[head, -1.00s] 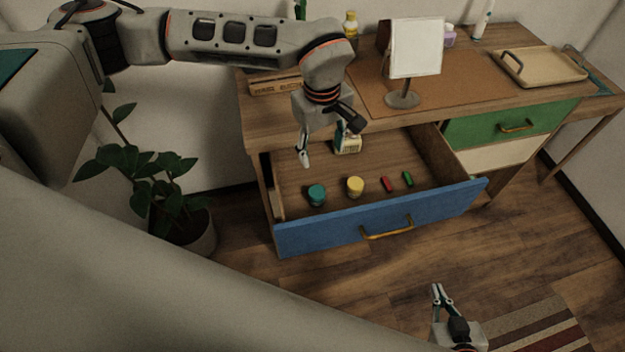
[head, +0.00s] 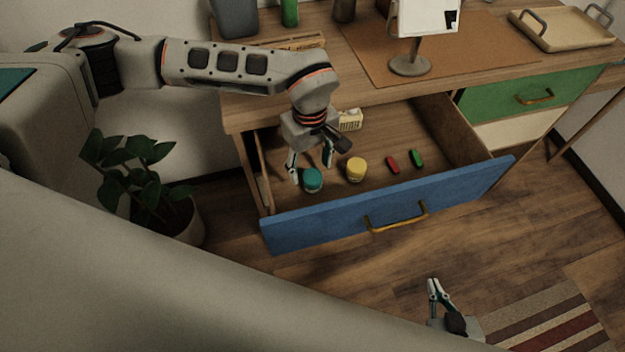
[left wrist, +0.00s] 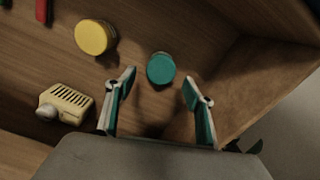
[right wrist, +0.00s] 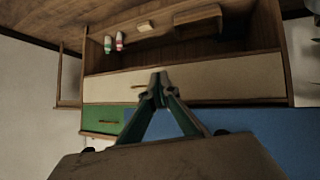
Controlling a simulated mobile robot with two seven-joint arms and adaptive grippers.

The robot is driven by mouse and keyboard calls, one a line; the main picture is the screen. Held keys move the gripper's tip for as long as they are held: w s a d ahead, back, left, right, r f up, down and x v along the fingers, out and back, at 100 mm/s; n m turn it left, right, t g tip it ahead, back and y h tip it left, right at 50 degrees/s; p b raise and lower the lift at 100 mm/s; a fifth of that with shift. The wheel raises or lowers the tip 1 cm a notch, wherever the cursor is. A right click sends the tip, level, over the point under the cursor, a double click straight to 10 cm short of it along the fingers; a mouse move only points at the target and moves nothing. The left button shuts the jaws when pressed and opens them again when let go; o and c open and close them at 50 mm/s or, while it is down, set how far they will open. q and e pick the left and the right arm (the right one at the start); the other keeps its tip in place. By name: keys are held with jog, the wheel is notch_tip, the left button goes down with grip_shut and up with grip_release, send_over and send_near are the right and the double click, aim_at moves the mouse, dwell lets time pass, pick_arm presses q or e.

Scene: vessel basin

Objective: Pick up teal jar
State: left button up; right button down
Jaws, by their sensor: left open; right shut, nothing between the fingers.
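The teal jar (head: 312,180) stands in the open blue-fronted drawer, near the drawer's front left part. It also shows in the left wrist view (left wrist: 160,69), a little beyond the fingertips and between their lines. My left gripper (head: 311,173) is open above and around the jar's spot, with nothing held; in the left wrist view its fingers (left wrist: 160,85) stand apart with the jar beyond the gap. I cannot tell whether a finger touches it. My right gripper (head: 434,281) is shut and empty over the floor in front of the drawer; its tips meet in the right wrist view (right wrist: 158,75).
A yellow jar (head: 356,169) stands right of the teal one. Red (head: 393,165) and green (head: 417,158) small items lie further right. A cream box (head: 349,120) is behind. The drawer's blue front (head: 330,220) and side wall (left wrist: 245,85) bound the space. A potted plant (head: 160,200) stands left.

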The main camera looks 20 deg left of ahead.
aim_at(312, 175)
pick_arm(q)
jog(key=f, duration=0.4)
jog(key=shift+s+d, duration=0.2)
jog(key=c, duration=1.2)
jog(key=shift+r, duration=0.1)
jog(key=shift+c, duration=0.2)
